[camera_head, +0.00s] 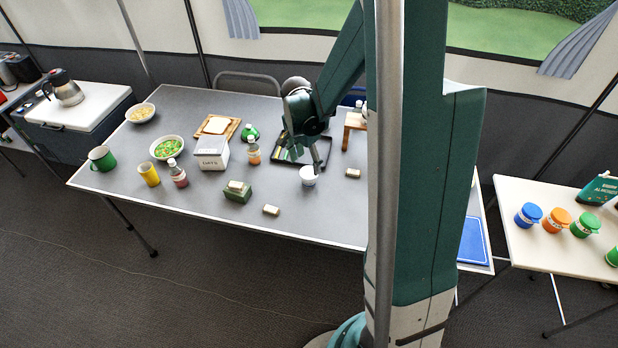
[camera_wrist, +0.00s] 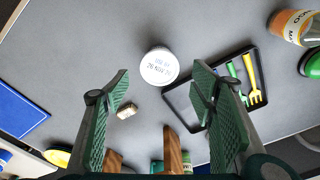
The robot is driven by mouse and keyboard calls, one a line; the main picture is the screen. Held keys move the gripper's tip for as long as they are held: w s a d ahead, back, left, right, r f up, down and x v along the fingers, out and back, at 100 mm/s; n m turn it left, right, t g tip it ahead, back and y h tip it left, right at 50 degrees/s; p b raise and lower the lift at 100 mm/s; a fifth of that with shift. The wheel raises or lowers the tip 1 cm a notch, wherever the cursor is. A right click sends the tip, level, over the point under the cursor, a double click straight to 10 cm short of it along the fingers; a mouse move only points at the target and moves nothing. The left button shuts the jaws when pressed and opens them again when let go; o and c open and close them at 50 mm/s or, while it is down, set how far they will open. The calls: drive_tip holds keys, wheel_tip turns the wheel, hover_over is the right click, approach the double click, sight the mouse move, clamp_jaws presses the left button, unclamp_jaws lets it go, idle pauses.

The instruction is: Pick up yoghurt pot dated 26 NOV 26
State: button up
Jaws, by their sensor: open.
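The white yoghurt pot (camera_head: 308,176) stands on the grey table just in front of the black tray. In the wrist view its round lid (camera_wrist: 160,66) faces me, with small print that appears to read 26 NOV 26. My gripper (camera_head: 313,165) is at the pot in the head view, above or just behind it; the exact gap is hard to tell. In the wrist view my gripper (camera_wrist: 160,78) is open, with its green fingers to either side of the pot's lower edge and nothing between them. The pot's sides are mostly hidden there.
The black cutlery tray (camera_head: 290,160) lies close beside the pot, with green and yellow cutlery. A wooden stand (camera_head: 354,127) and a small beige block (camera_head: 353,173) are to the right. The oats box (camera_head: 212,153) and several bottles stand left.

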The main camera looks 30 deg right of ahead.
sight(309, 172)
drive_tip(key=shift+d+f, duration=0.15)
drive_tip(key=shift+f, duration=1.1)
drive_tip(key=shift+d+f+b, duration=0.2)
drive_tip(key=shift+f+b, duration=0.35)
drive_tip(key=shift+f, duration=0.75)
drive_tip(key=shift+d+f+b, duration=0.2)
drive_tip(key=shift+f+b, duration=0.35)
drive_tip(key=shift+f, duration=0.7)
drive_tip(key=shift+c, duration=0.7)
drive_tip(key=c, duration=0.8)
drive_tip(key=shift+r, duration=0.15)
drive_tip(key=shift+r+p, duration=1.25)
drive_tip(key=shift+r, duration=3.65)
